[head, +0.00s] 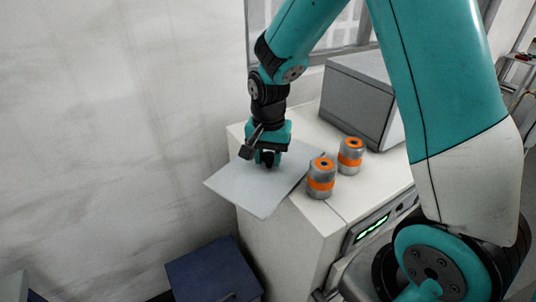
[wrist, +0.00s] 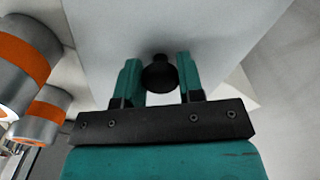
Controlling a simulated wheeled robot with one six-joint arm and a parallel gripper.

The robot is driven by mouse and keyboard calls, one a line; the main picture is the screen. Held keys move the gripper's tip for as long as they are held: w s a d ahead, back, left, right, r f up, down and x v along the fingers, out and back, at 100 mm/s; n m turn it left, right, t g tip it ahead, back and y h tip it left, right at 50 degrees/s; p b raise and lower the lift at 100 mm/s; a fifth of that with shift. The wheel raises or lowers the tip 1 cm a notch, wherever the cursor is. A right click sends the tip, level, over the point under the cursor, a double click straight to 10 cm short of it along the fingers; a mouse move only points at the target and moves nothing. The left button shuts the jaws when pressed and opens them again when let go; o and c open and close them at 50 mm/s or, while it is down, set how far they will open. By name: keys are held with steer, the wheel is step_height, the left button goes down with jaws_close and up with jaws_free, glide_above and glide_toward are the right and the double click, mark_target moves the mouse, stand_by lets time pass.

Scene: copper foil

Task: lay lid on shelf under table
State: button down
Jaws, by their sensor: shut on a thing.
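The lid (head: 250,192) is a flat, light grey square plate with a dark round knob (wrist: 160,74) in its middle. My gripper (head: 268,160) is over the plate, pointing down, shut on the lid by its knob. In the wrist view its two teal fingers (wrist: 159,82) stand either side of the knob. The lid is over the left corner of a white cabinet (head: 285,240) and sticks out past its edge. I cannot tell whether it touches the top. No shelf under a table can be made out.
Two grey cans with orange bands, a nearer one (head: 321,178) and a farther one (head: 350,156), stand close right of the lid. A grey box (head: 358,98) is behind them. A dark blue box (head: 213,272) is low at the front. Left is a bare pale wall (head: 110,130).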

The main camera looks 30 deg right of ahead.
steer(key=shift+f, duration=0.1)
steer(key=c, duration=0.7)
jaws_free()
steer(key=shift+c, duration=0.2)
